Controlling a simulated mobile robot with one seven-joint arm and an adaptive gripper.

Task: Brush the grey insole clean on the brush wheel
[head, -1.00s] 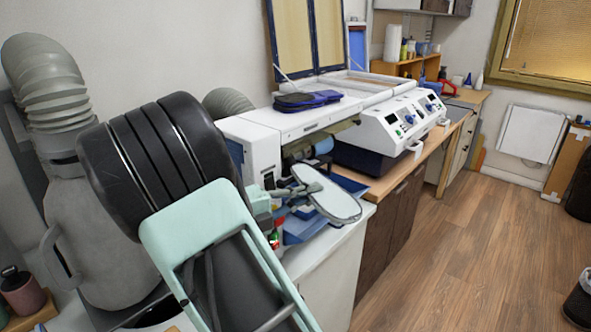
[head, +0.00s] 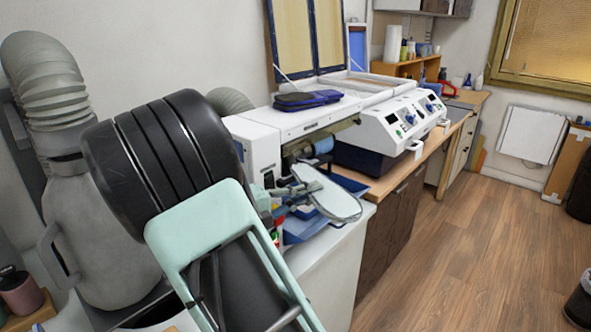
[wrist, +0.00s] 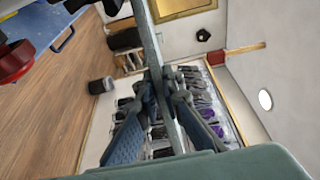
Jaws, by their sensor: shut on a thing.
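The grey insole (head: 338,202) is a pale, flat, long oval in the head view, held out in front of the white machine at the bench edge. My gripper (head: 308,187) is shut on its rear part. In the wrist view the insole (wrist: 150,45) shows edge-on as a thin grey strip between the two dark fingers of my gripper (wrist: 164,82). A blue roller (head: 323,145) sits in the white machine (head: 262,140), behind and above the insole. I cannot tell if it is the brush wheel. The insole looks apart from it.
Blue trays (head: 300,230) lie under and beside my gripper. A white control unit (head: 392,125) stands on the bench to the right. A blue case (head: 307,100) lies on top of the machine. The wooden floor (head: 450,240) at the right is open.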

